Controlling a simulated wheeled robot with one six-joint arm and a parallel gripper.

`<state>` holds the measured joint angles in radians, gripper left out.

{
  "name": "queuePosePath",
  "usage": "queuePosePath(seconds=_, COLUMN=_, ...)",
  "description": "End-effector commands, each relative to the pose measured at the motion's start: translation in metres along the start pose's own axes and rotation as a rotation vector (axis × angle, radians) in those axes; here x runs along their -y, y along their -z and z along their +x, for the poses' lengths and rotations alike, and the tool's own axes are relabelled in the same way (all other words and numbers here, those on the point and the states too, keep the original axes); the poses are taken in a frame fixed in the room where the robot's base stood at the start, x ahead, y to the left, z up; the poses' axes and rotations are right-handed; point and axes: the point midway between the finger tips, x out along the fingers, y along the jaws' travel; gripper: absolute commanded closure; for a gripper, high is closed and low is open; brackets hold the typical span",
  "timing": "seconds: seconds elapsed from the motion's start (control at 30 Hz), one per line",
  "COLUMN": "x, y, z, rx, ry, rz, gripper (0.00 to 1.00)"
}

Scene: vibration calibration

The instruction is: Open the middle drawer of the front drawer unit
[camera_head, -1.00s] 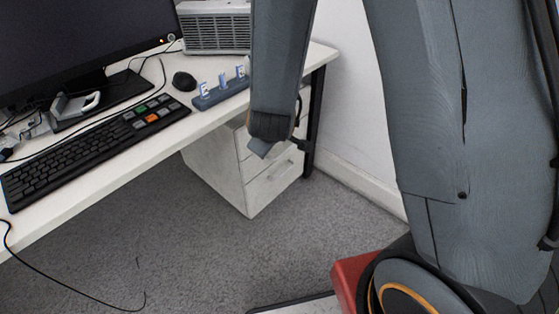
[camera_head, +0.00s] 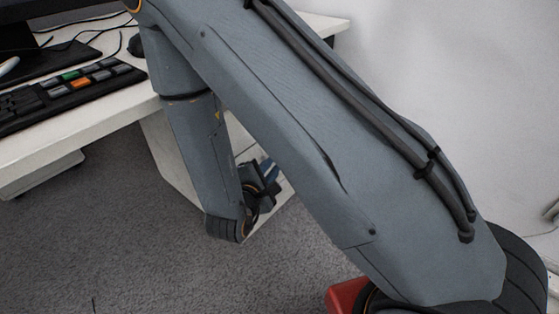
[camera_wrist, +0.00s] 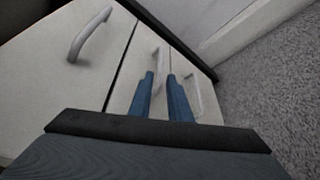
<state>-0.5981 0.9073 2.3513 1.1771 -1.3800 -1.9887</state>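The white drawer unit (camera_head: 170,150) stands under the desk in the head view, mostly hidden behind my arm. The wrist view shows its drawer fronts at a slant, with three grey bar handles. The middle drawer's handle (camera_wrist: 156,56) lies between my gripper's two blue fingertips (camera_wrist: 161,75). The fingers are apart, one on each side of it; I cannot tell whether either touches it. Another handle (camera_wrist: 89,34) is at upper left and a third (camera_wrist: 195,92) is just right of the right finger. In the head view my gripper (camera_head: 266,171) is at the drawer fronts. The drawers look shut.
The white desk (camera_head: 110,118) stands above, with a keyboard (camera_head: 70,88) on it. Grey carpet (camera_head: 120,240) is clear in front. A white wall (camera_head: 440,80) closes off the right side.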

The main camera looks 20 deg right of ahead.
Motion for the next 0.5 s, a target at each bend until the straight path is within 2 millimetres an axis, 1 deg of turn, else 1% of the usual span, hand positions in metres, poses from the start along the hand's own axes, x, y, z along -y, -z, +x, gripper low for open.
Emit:
queuePosePath(seconds=0.03, x=0.004, y=0.002, z=0.001, rx=0.007, ry=-0.008, rz=-0.015, gripper=0.83)
queuePosePath(seconds=0.17, x=0.004, y=0.002, z=0.008, rx=0.016, ry=-0.014, rz=-0.029, gripper=0.83)
queuePosePath(seconds=0.27, x=0.004, y=0.002, z=0.02, rx=0.017, ry=-0.014, rz=-0.028, gripper=0.83)
queuePosePath(seconds=0.5, x=0.004, y=0.002, z=0.058, rx=0.017, ry=-0.014, rz=-0.025, gripper=0.83)
